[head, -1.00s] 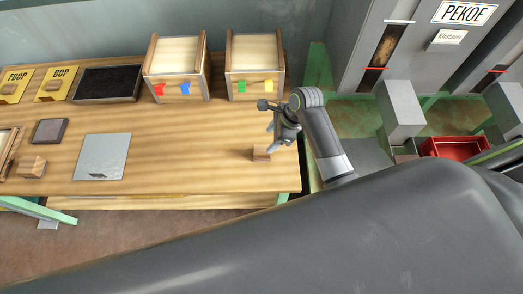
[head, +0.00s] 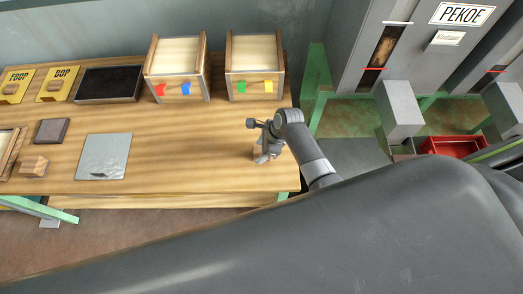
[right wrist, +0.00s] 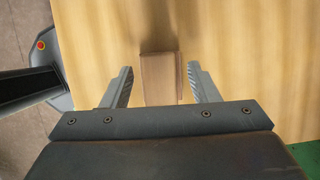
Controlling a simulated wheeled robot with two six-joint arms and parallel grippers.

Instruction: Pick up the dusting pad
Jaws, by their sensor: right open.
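A small wooden block (head: 256,151), seemingly the dusting pad, lies near the right front end of the wooden table (head: 190,150). My right gripper (head: 264,157) is over it and partly hides it in the head view. In the right wrist view the block (right wrist: 160,77) lies just beyond and between the two spread fingertips of my right gripper (right wrist: 160,82), with a gap on each side. The gripper is open and empty. My left gripper is not in view.
A metal plate (head: 103,157), a dark square block (head: 51,131) and another wooden block (head: 33,166) lie to the left. A black tray (head: 108,84) and two wooden bins (head: 178,70) (head: 256,69) stand along the back. The table between plate and gripper is clear.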

